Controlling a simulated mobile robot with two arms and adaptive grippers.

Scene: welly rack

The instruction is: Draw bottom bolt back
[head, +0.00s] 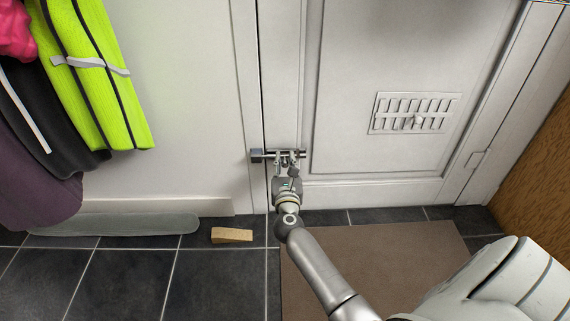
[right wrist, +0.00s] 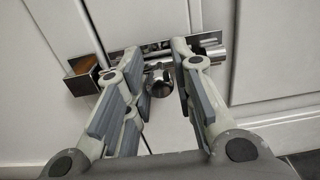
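The bottom bolt (head: 300,153) is a shiny metal slide bolt low on the white door (head: 340,95). It lies level across the gap at the door's left edge. In the right wrist view its keep (right wrist: 83,76) is a dark box-like bracket on the left, and the bolt's round knob (right wrist: 159,80) hangs near the middle. My right gripper (head: 286,160) is at the bolt. In the right wrist view its fingers (right wrist: 157,66) are apart, one on each side of the knob, with visible space around it. My left gripper is not in view.
A wooden wedge (head: 232,235) lies on the dark tiled floor left of my arm. A brown mat (head: 380,262) lies before the door. A vent grille (head: 414,113) is on the door. A yellow hi-vis garment (head: 105,85) and dark coats hang at left.

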